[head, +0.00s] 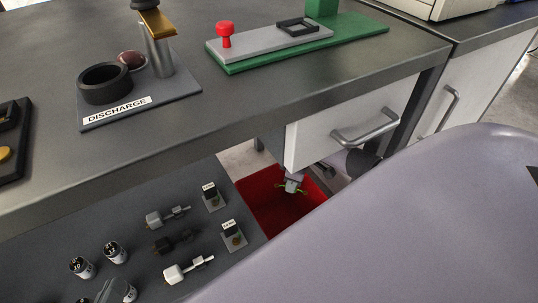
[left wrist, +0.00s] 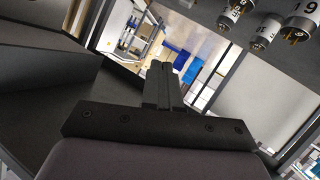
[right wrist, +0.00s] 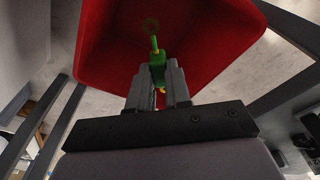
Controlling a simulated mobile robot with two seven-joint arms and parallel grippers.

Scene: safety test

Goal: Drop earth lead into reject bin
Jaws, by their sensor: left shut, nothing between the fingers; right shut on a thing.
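The earth lead (right wrist: 157,58) is green with yellow parts and a ring at its far end. My right gripper (right wrist: 158,85) is shut on it. In the head view, the lead's green-yellow ends (head: 279,187) show beside my right gripper (head: 293,184), which is over the red reject bin (head: 262,190). The bin also fills the top of the right wrist view (right wrist: 100,40), with the lead in front of its open inside. My left gripper (left wrist: 165,70) is shut and empty, apart from several numbered cylinders (left wrist: 265,30). I cannot clearly make it out in the head view.
A grey worktop (head: 240,110) with a drawer (head: 350,135) overhangs the bin. A lower dark panel (head: 140,190) left of the bin carries plugs and labelled cylinders. A DISCHARGE stand (head: 185,90) and a green base (head: 360,28) stand on the worktop. My pale body covers the lower right.

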